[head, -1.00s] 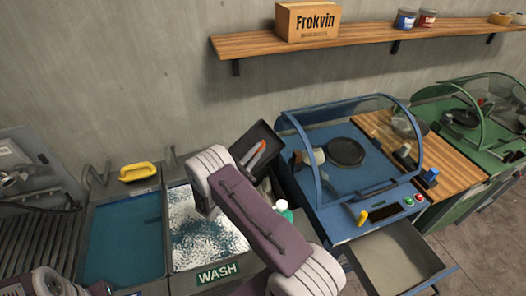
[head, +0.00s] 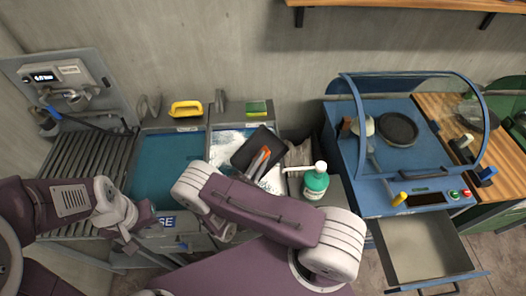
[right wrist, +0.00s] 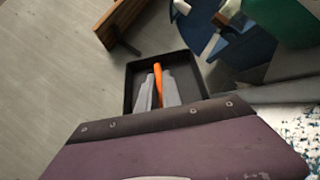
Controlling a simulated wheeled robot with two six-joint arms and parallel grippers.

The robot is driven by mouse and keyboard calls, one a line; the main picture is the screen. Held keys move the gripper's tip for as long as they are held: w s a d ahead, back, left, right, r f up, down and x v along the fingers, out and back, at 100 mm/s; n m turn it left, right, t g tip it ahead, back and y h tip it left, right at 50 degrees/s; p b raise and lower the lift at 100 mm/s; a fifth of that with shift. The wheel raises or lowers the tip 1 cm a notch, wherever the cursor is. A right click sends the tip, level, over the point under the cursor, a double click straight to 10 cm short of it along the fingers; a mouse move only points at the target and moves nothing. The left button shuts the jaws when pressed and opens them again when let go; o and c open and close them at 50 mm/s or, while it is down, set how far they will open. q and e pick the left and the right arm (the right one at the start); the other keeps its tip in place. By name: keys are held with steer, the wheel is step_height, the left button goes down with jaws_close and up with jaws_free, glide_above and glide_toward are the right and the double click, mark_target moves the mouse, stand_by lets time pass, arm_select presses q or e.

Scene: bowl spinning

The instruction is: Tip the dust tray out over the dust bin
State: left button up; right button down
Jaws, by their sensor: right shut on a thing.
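The black dust tray (head: 248,148) is held tilted in the head view, above the right end of the wash basin and beside the dust bin. It also shows in the right wrist view (right wrist: 188,67). My right gripper (right wrist: 157,85) has its grey fingers shut around an orange piece at the tray.
The rinse basin (head: 163,178) and foamy wash basin (head: 226,145) lie left. A wall shelf (head: 410,10) is above.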

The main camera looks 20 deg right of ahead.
mark_target(267, 146)
steer(key=w+d+r, duration=0.1)
steer(key=r, duration=0.1)
steer(key=w+d+r+m+g+p, duration=0.1)
steer(key=w+d+r, duration=0.1)
steer(key=w+d+r+g+h, duration=0.1)
steer(key=w+r, duration=0.1)
steer(key=shift+w+d+m, duration=0.15)
steer(key=shift+m, duration=0.15)
steer(key=w+d+r+m+g+h+b, duration=0.2)
steer(key=d+m+g+h+b, duration=0.3)
steer(key=d, duration=1.3)
steer(key=w+r+n+g+y+p, duration=0.1)
steer(key=n+y+p, duration=0.2)
steer(key=p, duration=0.3)
steer(key=w+d+r+n+g+y+p, duration=0.1)
steer(key=n+g+y+p, duration=0.1)
steer(key=p, duration=0.5)
steer(key=w+d+r+n+g+y+p, duration=0.1)
steer(key=n+y+p, duration=0.3)
steer(key=y+p, duration=0.1)
steer(key=shift+w+r+g+p, duration=0.1)
steer(key=shift+w+g+p, duration=0.2)
steer(key=shift+p, duration=0.55)
